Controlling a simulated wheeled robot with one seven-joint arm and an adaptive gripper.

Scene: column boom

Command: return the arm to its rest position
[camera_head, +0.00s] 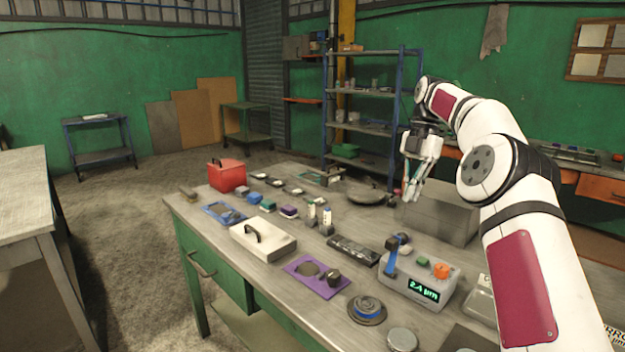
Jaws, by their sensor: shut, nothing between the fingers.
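My white arm with dark red panels comes in from the right of the head view. It reaches up and bends over the right part of the workbench (222,262).
The bench holds a grey device with a lit display (423,289), a white lidded box (263,239), a red box (227,175), a purple mat (316,277), a round dark pan (366,198) and several small blocks. A blue shelf rack (372,93) stands behind. Another table (22,190) is at left.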

